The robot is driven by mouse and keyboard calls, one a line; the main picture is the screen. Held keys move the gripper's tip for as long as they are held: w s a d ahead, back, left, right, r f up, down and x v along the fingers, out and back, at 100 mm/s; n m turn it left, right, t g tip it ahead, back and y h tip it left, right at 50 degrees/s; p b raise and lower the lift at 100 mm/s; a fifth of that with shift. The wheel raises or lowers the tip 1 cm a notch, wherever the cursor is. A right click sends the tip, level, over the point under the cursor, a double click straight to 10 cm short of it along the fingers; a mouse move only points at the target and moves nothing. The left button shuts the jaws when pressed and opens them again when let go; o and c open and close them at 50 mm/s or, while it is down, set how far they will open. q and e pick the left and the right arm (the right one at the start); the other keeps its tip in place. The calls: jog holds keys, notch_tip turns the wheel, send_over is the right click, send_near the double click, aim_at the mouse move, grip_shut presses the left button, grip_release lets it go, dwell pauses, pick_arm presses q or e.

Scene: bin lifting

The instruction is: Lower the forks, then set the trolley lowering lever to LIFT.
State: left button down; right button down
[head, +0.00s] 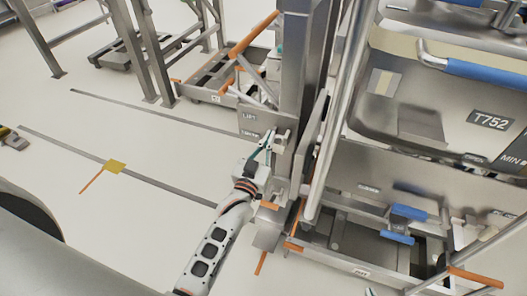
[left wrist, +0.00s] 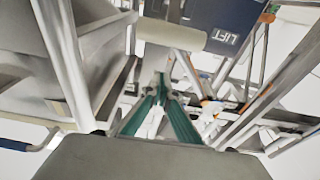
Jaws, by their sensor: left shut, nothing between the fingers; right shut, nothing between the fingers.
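My left gripper (head: 267,143) reaches up from the bottom centre in the head view. It is shut and empty beside the trolley's steel column (head: 296,65). Its teal fingers also show in the left wrist view (left wrist: 160,86), drawn together towards the tips. A steel plate marked LIFT (head: 252,118) stands just behind the gripper; its lower word is partly covered. The plate shows dark blue in the left wrist view (left wrist: 222,22). A pale rounded bar (left wrist: 170,33) crosses beyond the fingertips; I cannot tell if it is the lever. I cannot make out the forks clearly. My right gripper is out of view.
A steel bin marked T752 (head: 490,120), with blue handles, fills the right side. A slanted steel tube (head: 335,120) stands close right of the gripper. Steel frames (head: 215,75) stand behind. The floor (head: 120,130) at left is mostly clear.

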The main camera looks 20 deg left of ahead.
aim_at(277, 142)
pick_arm(q)
jog(key=shift+w+r, duration=0.15)
jog(key=shift+w, duration=0.8)
jog(key=f, duration=0.2)
jog(key=s+f+b, duration=0.1)
jog(key=f, duration=0.1)
jog(key=shift+f, duration=0.1)
